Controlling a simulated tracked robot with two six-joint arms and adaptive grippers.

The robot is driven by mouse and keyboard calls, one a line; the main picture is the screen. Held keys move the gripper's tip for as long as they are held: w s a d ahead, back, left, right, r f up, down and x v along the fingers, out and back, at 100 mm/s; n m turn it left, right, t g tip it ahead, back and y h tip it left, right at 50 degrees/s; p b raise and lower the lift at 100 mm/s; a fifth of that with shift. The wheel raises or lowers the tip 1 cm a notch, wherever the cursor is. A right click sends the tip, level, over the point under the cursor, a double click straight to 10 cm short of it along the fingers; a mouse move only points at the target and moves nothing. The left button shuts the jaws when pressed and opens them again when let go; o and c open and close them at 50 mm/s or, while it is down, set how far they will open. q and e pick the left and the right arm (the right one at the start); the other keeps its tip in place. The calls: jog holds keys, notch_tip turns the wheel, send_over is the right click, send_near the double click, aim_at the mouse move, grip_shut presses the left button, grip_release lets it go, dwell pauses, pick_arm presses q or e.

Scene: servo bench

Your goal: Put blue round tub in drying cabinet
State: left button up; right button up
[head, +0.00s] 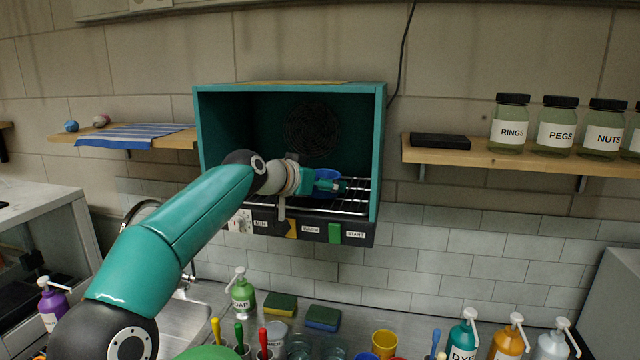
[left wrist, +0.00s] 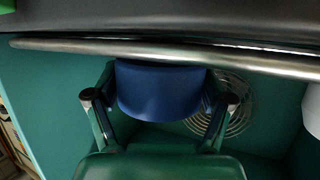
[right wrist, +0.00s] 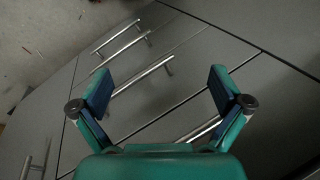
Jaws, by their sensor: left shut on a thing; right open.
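The drying cabinet (head: 380,150) is a teal open-fronted box on the wall, with a wire rack (head: 352,200) inside and a fan grille at its back. My left arm reaches into it from the left. My left gripper (head: 330,186) is shut on the blue round tub (head: 326,174), inside the cabinet at about rack height. The left wrist view shows the tub (left wrist: 160,92) between both fingers, close to a metal bar. I cannot tell whether the tub touches the rack. My right gripper (right wrist: 158,85) is open and empty in front of grey drawer fronts.
A control strip with an orange button (head: 292,229) and a green button (head: 334,233) runs below the cabinet opening. A shelf with labelled jars (head: 509,122) is at the right. A shelf with a striped cloth (head: 135,135) is at the left. Bottles and cups crowd the counter below.

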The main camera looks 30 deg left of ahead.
pick_arm(q)
jog(key=shift+f+b, duration=0.4)
jog(key=o, duration=1.1)
jog(key=v, duration=1.2)
jog(key=shift+f, duration=0.15)
